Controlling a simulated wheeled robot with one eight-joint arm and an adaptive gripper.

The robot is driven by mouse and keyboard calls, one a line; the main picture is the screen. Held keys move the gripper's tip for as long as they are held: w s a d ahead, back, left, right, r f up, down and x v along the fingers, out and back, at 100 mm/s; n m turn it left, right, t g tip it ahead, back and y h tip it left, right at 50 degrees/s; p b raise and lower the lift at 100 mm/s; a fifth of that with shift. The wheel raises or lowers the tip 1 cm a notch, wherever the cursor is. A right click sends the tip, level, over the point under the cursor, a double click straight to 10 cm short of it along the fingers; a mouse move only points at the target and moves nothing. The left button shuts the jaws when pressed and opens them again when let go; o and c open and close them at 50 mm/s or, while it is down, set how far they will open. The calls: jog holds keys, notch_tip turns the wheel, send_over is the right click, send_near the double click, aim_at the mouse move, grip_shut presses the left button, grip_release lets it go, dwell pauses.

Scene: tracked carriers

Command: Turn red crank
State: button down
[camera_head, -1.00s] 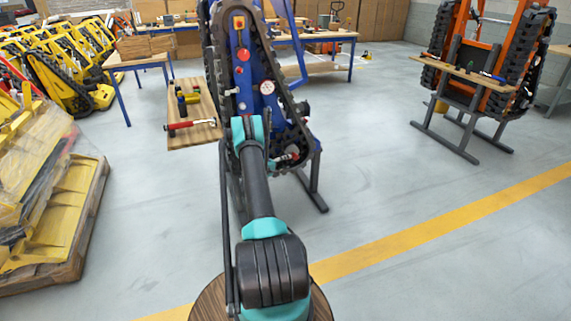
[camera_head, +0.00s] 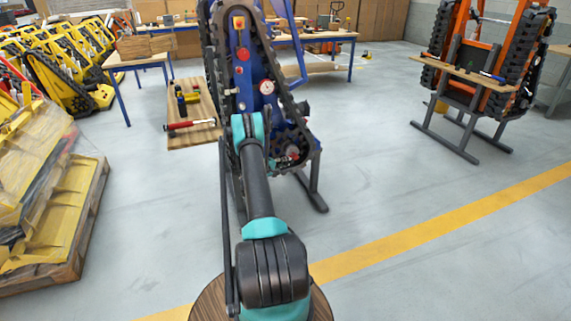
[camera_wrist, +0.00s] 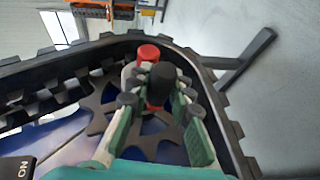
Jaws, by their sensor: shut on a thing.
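The red crank shows in the wrist view as a red hub end (camera_wrist: 148,53) and a black knob (camera_wrist: 162,76) with red below it. My gripper (camera_wrist: 160,88) has green and grey fingers on both sides of the black knob and is shut on it. The crank sits inside the track loop, in front of a dark toothed wheel (camera_wrist: 100,115). In the head view a small red part of the crank (camera_head: 294,154) shows at the lower right of the blue tracked carrier (camera_head: 245,100). My arm hides most of the gripper there.
The black track (camera_wrist: 225,120) curves closely around my gripper. A wooden shelf (camera_head: 205,133) with a red-handled tool (camera_head: 190,125) stands left of the carrier. An orange carrier (camera_head: 490,50) stands at the right. The floor between them is clear.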

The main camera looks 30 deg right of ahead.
jog(key=shift+r, duration=0.15)
jog(key=c, duration=1.3)
grip_release()
jog(key=shift+c, duration=0.2)
jog(key=shift+a, duration=0.1)
jog(key=v, duration=1.2)
jog(key=shift+r, duration=0.15)
